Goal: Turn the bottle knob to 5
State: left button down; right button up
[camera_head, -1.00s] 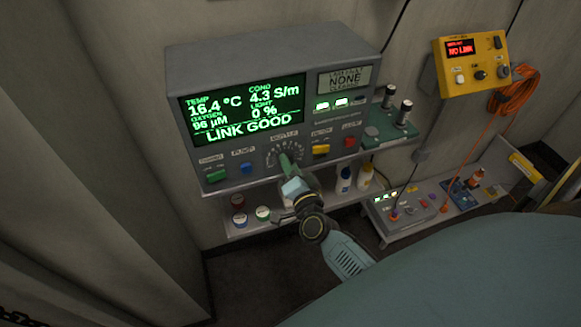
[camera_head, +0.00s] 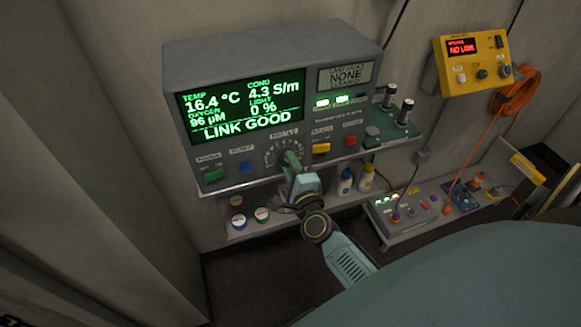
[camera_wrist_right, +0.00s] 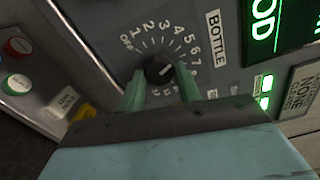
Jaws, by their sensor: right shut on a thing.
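The bottle knob (camera_wrist_right: 158,70) is a round black knob on a dial marked OFF and rising numbers, beside a BOTTLE label (camera_wrist_right: 216,37). A pale mark shows on its side toward the higher numbers, but the exact number is hard to read. My right gripper (camera_wrist_right: 161,91) has its green fingers on both sides of the knob, shut on it. In the head view, the right gripper (camera_head: 290,160) reaches the dial (camera_head: 279,154) on the grey console (camera_head: 270,58) and hides the knob. My left gripper is not in view.
Small jars and bottles stand on the shelf below. A yellow box (camera_head: 470,62) hangs at upper right.

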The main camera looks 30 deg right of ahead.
jog(key=shift+m, duration=0.3)
jog(key=o, duration=1)
jog(key=b+v, duration=0.1)
jog(key=v, duration=1.2)
jog(key=shift+s+a+b, duration=0.15)
jog(key=shift+s+b, duration=0.05)
jog(key=shift+b, duration=0.2)
